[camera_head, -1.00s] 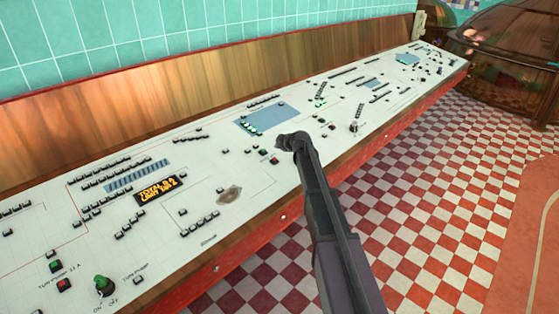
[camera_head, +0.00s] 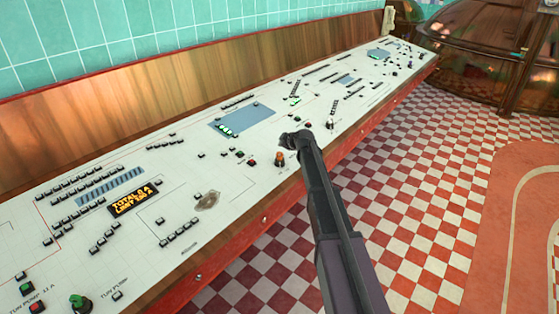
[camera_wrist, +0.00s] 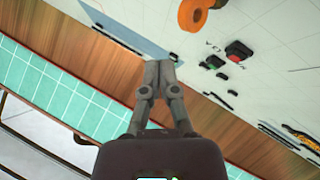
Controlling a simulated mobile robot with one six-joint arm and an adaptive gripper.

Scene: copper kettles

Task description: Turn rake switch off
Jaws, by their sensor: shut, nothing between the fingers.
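The long white control panel (camera_head: 185,187) runs diagonally through the head view. An orange rotary knob (camera_head: 279,158) stands on it just left of my gripper (camera_head: 291,141). In the wrist view the orange knob (camera_wrist: 193,14) is at the top, beyond and right of my fingertips (camera_wrist: 161,64). It appears apart from them. My fingers are together and empty. I cannot read a label on this knob, so I cannot tell whether it is the rake switch or which way it is set.
A green knob (camera_head: 80,302) is at the lower left, near "TUN PUMP" lettering. A red button (camera_head: 251,162) is left of the orange knob. A wooden backboard (camera_head: 170,105) rises behind the panel. Open checkered floor (camera_head: 430,180) lies to the right, with copper kettles (camera_head: 480,60) beyond.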

